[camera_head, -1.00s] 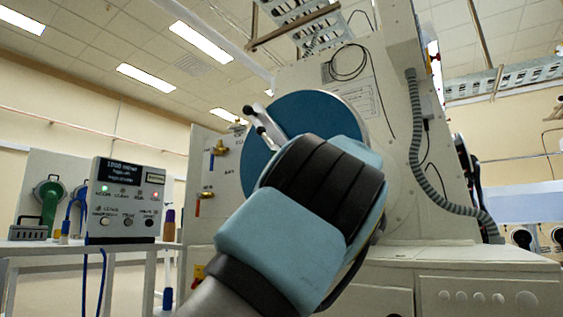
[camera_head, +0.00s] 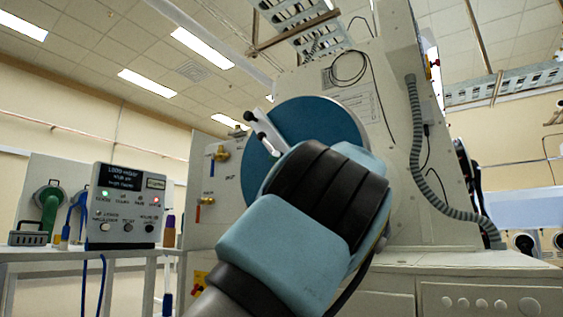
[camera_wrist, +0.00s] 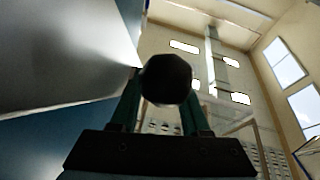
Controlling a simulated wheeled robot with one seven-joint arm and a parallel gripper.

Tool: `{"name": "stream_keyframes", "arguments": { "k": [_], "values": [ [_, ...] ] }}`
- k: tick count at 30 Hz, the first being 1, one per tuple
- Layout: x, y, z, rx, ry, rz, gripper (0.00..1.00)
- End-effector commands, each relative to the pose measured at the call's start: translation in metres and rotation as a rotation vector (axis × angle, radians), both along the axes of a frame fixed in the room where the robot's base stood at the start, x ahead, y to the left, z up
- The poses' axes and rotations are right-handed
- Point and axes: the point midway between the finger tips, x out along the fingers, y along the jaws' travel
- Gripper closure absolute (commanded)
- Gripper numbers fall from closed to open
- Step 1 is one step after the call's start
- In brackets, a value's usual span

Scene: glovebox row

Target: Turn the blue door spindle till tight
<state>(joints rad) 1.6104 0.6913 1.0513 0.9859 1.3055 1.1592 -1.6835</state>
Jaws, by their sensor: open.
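The round blue door (camera_head: 330,118) is on the front of the pale glovebox in the head view, partly hidden by my arm. A pale bar (camera_head: 268,131) with a dark end stands in front of the door's left part; the spindle's centre is hidden behind my arm. In the wrist view, my gripper (camera_wrist: 162,108) is open, with its teal fingers on either side of a dark round knob (camera_wrist: 166,79). The knob appears between the fingertips; whether they touch it I cannot tell. A blue surface (camera_wrist: 50,145), apparently the door, fills the lower left.
A control box (camera_head: 125,203) with lit lamps stands on a white bench at the left. Small brass valves (camera_head: 219,153) are on the panel left of the door. A grey corrugated hose (camera_head: 418,160) runs down the glovebox's right side.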

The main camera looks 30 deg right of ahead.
Motion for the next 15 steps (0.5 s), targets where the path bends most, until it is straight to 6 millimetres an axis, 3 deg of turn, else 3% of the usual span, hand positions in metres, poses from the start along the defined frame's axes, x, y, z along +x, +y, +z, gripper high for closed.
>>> {"name": "stream_keyframes", "arguments": {
  "k": [15],
  "values": [
    [-0.077, -0.033, -0.032, 0.000, 0.000, -0.001, 0.54]
  ]
}}
